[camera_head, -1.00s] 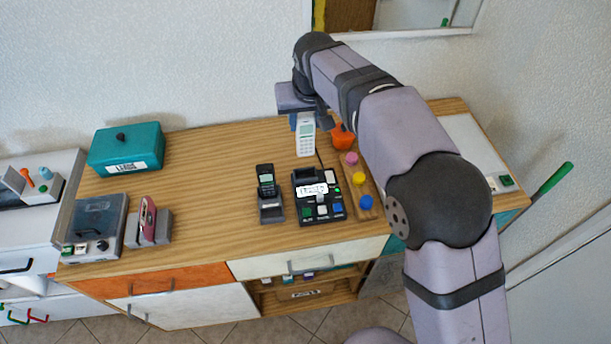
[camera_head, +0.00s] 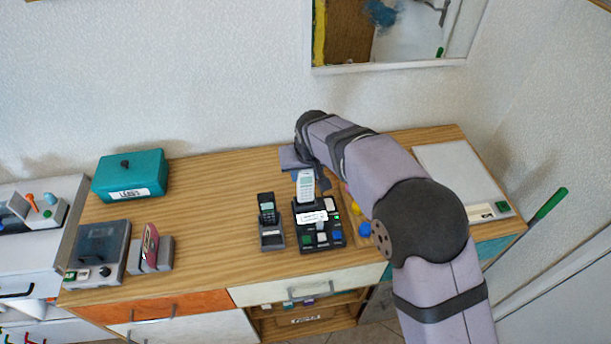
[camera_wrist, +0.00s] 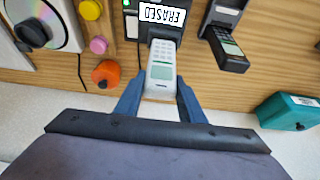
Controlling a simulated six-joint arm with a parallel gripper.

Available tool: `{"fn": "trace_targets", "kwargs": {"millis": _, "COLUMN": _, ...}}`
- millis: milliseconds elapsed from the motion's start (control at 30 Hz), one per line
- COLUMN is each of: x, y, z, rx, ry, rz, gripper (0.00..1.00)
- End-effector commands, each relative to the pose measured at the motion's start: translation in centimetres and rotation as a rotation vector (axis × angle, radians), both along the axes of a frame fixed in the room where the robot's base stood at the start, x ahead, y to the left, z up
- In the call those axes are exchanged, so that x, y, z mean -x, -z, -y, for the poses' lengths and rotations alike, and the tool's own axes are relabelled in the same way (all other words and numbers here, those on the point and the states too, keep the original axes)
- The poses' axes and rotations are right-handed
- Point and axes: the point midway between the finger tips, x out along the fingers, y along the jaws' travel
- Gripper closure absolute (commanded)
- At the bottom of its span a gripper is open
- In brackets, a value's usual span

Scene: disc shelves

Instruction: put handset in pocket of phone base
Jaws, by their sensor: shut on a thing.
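The white handset (camera_head: 306,185) stands roughly upright at the back part of the black phone base (camera_head: 331,238), its lower end meeting the base in the picture. My gripper (camera_wrist: 161,88) is shut on the handset, with a blue finger on each side of it; the handset also shows in the wrist view (camera_wrist: 161,68). In the wrist view the handset's far end is close to the base's label, reading "ERASED" (camera_wrist: 162,14). The pocket is hidden, so I cannot tell whether the handset's end is inside it. In the head view my arm partly hides the gripper.
A dark handset (camera_head: 267,208) stands in a small cradle (camera_head: 272,240) just left of the base. Coloured knobs (camera_head: 364,229) are close on the right, with an orange object (camera_wrist: 106,73) behind. A teal box (camera_head: 130,178) sits at the left; the wooden top between is clear.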

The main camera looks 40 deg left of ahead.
Motion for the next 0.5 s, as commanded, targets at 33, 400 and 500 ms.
{"fn": "trace_targets", "kwargs": {"millis": 33, "x": 0.0, "y": 0.5, "z": 0.0, "rx": 0.003, "ry": 0.0, "rz": -0.002, "gripper": 1.0}}
{"fn": "trace_targets", "kwargs": {"millis": 400, "x": 0.0, "y": 2.2, "z": 0.0, "rx": -0.001, "ry": 0.0, "rz": 0.001, "gripper": 1.0}}
{"fn": "trace_targets", "kwargs": {"millis": 500, "x": 0.0, "y": 2.2, "z": 0.0, "rx": -0.001, "ry": 0.0, "rz": 0.001, "gripper": 1.0}}
